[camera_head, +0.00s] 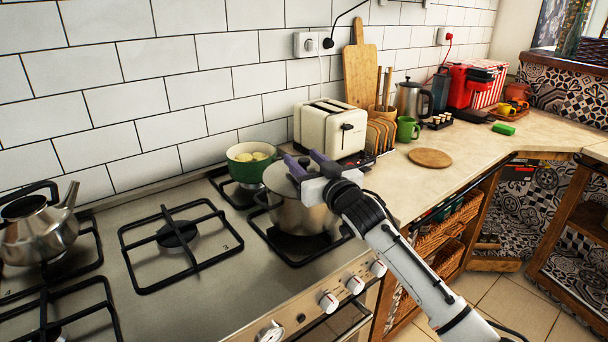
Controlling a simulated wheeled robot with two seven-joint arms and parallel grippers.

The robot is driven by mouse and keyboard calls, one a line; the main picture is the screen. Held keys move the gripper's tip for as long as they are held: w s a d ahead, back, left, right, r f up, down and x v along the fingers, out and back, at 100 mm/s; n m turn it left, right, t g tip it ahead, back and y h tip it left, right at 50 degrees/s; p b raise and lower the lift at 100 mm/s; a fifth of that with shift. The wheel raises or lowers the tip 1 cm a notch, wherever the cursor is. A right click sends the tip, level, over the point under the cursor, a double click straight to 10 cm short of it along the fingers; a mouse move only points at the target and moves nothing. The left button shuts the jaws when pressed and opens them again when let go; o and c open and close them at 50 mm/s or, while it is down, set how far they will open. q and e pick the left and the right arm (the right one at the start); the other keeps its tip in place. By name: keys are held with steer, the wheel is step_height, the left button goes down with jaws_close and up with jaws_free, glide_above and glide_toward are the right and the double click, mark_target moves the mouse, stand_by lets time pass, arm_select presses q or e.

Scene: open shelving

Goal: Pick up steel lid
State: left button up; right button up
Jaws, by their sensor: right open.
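A steel pot (290,215) stands on the right front burner of the stove. The steel lid (277,180) sits on top of it, and its right part is hidden behind my gripper. My right gripper (305,166) is over the lid, with its two purple-grey fingers apart near the middle of the lid, where the knob would be. The knob is hard to make out between the fingers, and I cannot tell whether they touch it. My right arm comes in from the lower right. My left gripper is not in view.
A green pot (251,169) with pale food stands behind on the back burner. A kettle (38,228) is at the far left. A toaster (330,130) stands on the counter behind the pot. The worktop to the right holds a round board (430,157).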

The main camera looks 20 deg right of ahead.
steer(key=shift+w, duration=0.15)
jaws_close()
steer(key=shift+r, duration=0.15)
